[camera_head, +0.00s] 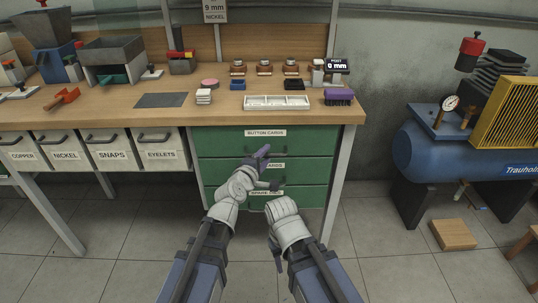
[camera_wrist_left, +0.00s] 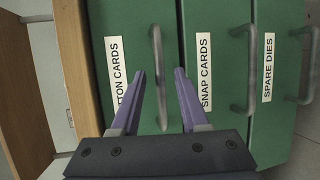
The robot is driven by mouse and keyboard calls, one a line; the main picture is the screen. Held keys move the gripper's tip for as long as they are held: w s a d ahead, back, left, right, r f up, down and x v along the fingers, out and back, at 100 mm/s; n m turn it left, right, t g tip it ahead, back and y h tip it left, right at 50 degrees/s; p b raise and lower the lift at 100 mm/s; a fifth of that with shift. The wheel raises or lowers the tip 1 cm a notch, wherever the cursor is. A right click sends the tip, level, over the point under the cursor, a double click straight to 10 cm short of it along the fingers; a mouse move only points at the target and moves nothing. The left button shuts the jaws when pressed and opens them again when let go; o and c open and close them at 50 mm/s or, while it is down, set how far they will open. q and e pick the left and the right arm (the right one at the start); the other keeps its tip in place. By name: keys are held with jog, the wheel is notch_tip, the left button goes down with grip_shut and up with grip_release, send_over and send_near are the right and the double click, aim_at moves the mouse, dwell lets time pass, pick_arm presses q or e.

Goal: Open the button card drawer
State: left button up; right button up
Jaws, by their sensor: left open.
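The button card drawer (camera_head: 228,142) is the top green drawer under the bench, labelled BUTTON CARDS, and its front looks flush with the cabinet. In the left wrist view its green front (camera_wrist_left: 135,30) stands sideways, with a grey bar handle (camera_wrist_left: 157,50). My left gripper (camera_wrist_left: 159,72) is open, its purple fingertips one on each side of this handle in the picture. Whether the tips reach past the bar I cannot tell. In the head view the left gripper (camera_head: 262,153) is in front of the drawer and hides the handle.
Below are the snap cards drawer (camera_wrist_left: 214,30) and the spare dies drawer (camera_wrist_left: 268,110), with similar handles. White bins (camera_head: 110,155) hang to the left. The bench leg (camera_head: 338,180) and a blue compressor (camera_head: 470,150) are to the right.

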pick_arm(q)
jog(key=shift+x, duration=0.75)
jog(key=shift+c, duration=0.4)
grip_shut()
dwell(0.5)
